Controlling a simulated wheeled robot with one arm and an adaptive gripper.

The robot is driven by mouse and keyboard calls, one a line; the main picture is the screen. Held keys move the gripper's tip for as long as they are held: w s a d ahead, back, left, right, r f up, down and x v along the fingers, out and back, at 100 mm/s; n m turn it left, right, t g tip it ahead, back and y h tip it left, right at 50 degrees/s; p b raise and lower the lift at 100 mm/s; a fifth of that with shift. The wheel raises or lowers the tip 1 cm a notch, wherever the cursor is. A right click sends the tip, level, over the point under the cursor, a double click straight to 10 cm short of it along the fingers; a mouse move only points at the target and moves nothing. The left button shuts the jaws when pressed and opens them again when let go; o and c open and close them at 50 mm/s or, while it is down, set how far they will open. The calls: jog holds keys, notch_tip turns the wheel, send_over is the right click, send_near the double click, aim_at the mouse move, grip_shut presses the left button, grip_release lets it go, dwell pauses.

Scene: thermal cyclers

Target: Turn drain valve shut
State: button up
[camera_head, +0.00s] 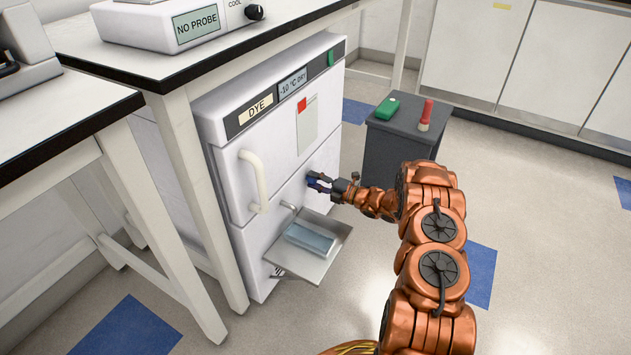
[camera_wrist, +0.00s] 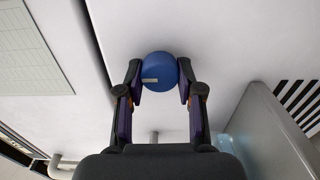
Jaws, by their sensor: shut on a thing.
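The drain valve shows as a round blue knob (camera_wrist: 160,72) on the white front of the freezer in the wrist view. A small pale bar mark lies across its face, roughly level in that picture. My gripper (camera_wrist: 159,80) has one finger on each side of the knob, shut on it. In the head view my gripper (camera_head: 319,182) reaches the front of the white freezer (camera_head: 290,160) labelled DYE, right of its handle. The knob is mostly hidden by the fingers there.
Below the gripper a metal drip tray (camera_head: 290,268) sticks out, with a blue-grey block (camera_head: 310,240) in it, under a small spout (camera_head: 289,206). A dark grey cabinet (camera_head: 385,150) with a green box (camera_head: 387,108) and a red-topped item (camera_head: 426,115) stands right.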

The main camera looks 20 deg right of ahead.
jog(key=shift+d, duration=0.1)
jog(key=o, duration=1.2)
jog(key=shift+c, duration=0.2)
jog(key=v, duration=1.2)
